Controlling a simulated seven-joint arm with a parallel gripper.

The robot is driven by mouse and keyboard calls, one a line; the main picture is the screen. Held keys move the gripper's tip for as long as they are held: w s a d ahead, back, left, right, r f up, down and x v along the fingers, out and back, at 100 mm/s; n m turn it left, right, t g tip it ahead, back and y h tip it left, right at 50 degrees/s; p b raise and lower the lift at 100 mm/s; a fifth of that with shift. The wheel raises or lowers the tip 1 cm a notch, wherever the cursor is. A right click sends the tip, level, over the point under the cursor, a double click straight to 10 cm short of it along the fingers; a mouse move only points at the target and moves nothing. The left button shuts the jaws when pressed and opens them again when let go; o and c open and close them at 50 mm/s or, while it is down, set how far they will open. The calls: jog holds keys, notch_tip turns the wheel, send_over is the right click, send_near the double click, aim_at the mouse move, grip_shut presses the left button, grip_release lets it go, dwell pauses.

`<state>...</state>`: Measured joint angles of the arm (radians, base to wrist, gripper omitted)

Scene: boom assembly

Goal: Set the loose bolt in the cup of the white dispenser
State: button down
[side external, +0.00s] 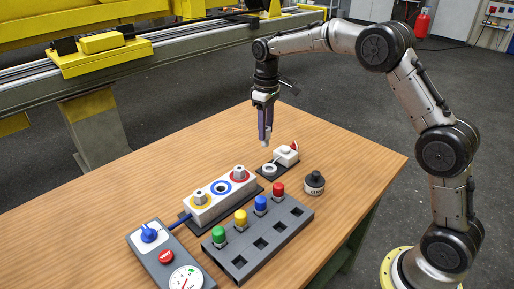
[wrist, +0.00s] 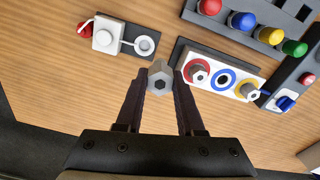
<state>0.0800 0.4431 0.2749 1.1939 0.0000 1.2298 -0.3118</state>
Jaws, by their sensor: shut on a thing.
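My gripper (side external: 265,138) is shut on the loose grey bolt. It hangs above the table, just behind and left of the white dispenser. In the wrist view the bolt (wrist: 160,76) sits between the fingertips, with a dark hex socket facing the camera. The white dispenser (side external: 287,154) stands on a dark base plate and has a red part on it. Its small white ring-shaped cup (side external: 269,169) is at the plate's near-left end. In the wrist view the cup (wrist: 145,45) looks empty and lies beyond the bolt, slightly left, apart from it.
A white block (side external: 221,198) has yellow, blue and red rings; bolts stand in yellow and red, and blue is open. A grey rack (side external: 258,239) holds several coloured knobs. A control box (side external: 170,262) is at front left.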

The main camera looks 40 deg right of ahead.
jog(key=shift+m, duration=0.3)
jog(key=shift+w+d+f, duration=0.2)
jog(key=shift+d+f, duration=0.4)
jog(key=shift+f, duration=1.05)
jog(key=shift+w+d+f, duration=0.15)
jog(key=shift+d+f, duration=0.4)
jog(key=shift+f, duration=1.15)
jog(key=shift+w+d+f, duration=0.2)
jog(key=shift+d+f, duration=0.4)
jog(key=shift+f, duration=1.05)
jog(key=shift+f, duration=1.1)
jog(key=shift+c, duration=2.2)
grip_release()
notch_tip(320, 180, up, 7)
